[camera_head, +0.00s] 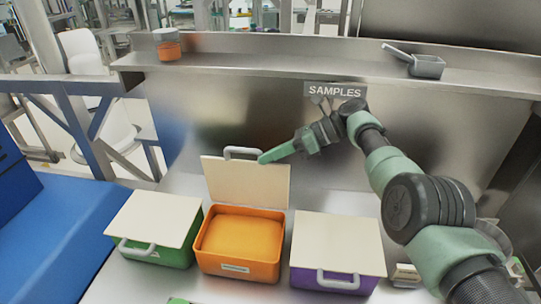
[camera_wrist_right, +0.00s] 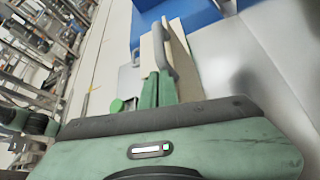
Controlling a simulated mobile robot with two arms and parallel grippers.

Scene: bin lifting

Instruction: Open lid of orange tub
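The orange tub (camera_head: 238,268) stands in the middle of the bench between two other tubs. Its cream lid (camera_head: 245,182) stands up, hinged open at the back, and the orange inside shows. The lid's grey handle (camera_head: 243,151) is at its top edge; it also shows in the right wrist view (camera_wrist_right: 171,52). My right gripper (camera_head: 264,158) points left, its fingertips by the right end of the handle. Its two green fingers (camera_wrist_right: 158,90) look closed together, with nothing seen between them. I cannot tell whether they touch the handle. My left gripper is not clearly seen.
A green tub (camera_head: 160,255) on the left and a purple tub (camera_head: 310,282) on the right have cream lids closed. A shelf (camera_head: 300,58) behind holds an orange jar (camera_head: 168,46) and a grey container (camera_head: 427,66). A blue surface (camera_head: 50,235) lies left.

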